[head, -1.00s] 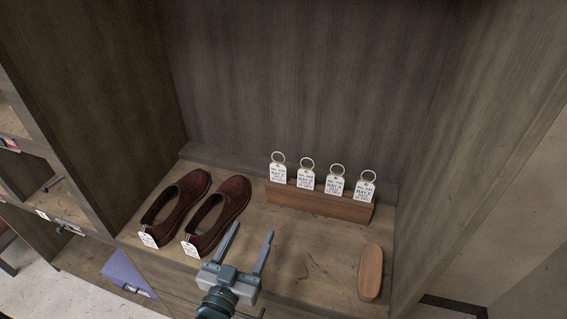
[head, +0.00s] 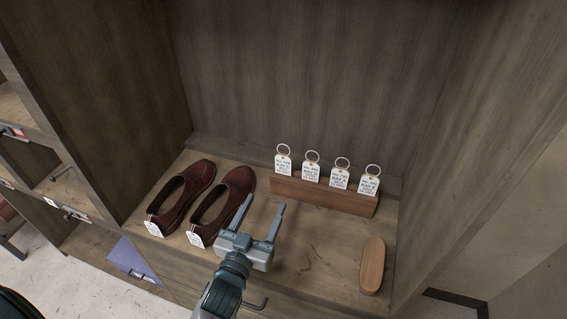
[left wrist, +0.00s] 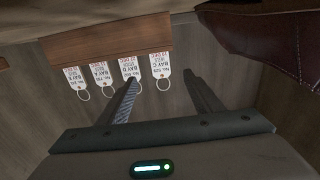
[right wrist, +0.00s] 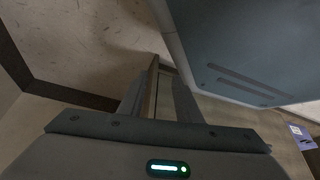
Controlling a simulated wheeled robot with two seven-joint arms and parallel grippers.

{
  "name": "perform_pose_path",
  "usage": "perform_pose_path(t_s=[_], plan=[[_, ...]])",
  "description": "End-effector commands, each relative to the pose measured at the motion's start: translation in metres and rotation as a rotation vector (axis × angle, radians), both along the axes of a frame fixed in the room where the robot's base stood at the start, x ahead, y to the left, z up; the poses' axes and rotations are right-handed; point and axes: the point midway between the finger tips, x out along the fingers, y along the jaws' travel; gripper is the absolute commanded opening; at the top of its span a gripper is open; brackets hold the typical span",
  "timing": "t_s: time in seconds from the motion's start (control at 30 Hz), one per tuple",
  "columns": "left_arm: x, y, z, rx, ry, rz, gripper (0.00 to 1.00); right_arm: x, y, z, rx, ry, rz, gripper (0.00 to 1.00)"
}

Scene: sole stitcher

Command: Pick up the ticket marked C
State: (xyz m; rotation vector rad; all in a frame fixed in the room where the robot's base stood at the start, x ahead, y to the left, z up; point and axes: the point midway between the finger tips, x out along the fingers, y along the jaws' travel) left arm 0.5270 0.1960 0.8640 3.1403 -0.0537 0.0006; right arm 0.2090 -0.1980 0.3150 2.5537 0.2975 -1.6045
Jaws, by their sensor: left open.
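Several white tickets with metal rings stand in a row in a wooden holder (head: 322,197) on the shelf. The ticket marked C (head: 283,163) is the leftmost in the head view. In the upside-down left wrist view, it is the rightmost, its BAY C print readable (left wrist: 160,66). My left gripper (head: 263,204) is open and empty, in front of the holder and left of it in the head view. In the left wrist view its fingertips (left wrist: 164,82) lie on either side of ticket C's ring, apart from it in depth. My right gripper (right wrist: 160,95) shows only in its wrist view, fingers apart.
Two dark red shoes (head: 222,203) with tags stand left of my left gripper. A wooden brush or block (head: 372,265) lies at the right front of the shelf. Cabinet walls (head: 440,150) close in both sides and the back. The shelf between gripper and block is clear.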

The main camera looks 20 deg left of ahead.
Motion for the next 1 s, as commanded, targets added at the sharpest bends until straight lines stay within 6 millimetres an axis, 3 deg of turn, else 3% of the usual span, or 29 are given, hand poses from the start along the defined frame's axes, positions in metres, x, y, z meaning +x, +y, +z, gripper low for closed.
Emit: perform_pose_path(t_s=[0.2,0.43,1.0], plan=[[0.039,-0.001,0.003,0.002,-0.001,0.0,0.59,-0.033,-0.012,-0.005,-0.023,0.081,-0.001,0.31],[0.069,-0.002,0.002,0.001,-0.001,0.0,0.59,-0.061,-0.023,-0.012,-0.045,0.151,-0.003,0.31],[0.077,-0.003,0.002,0.001,0.0,0.0,0.59,-0.057,-0.027,-0.011,-0.049,0.154,-0.005,0.31]])
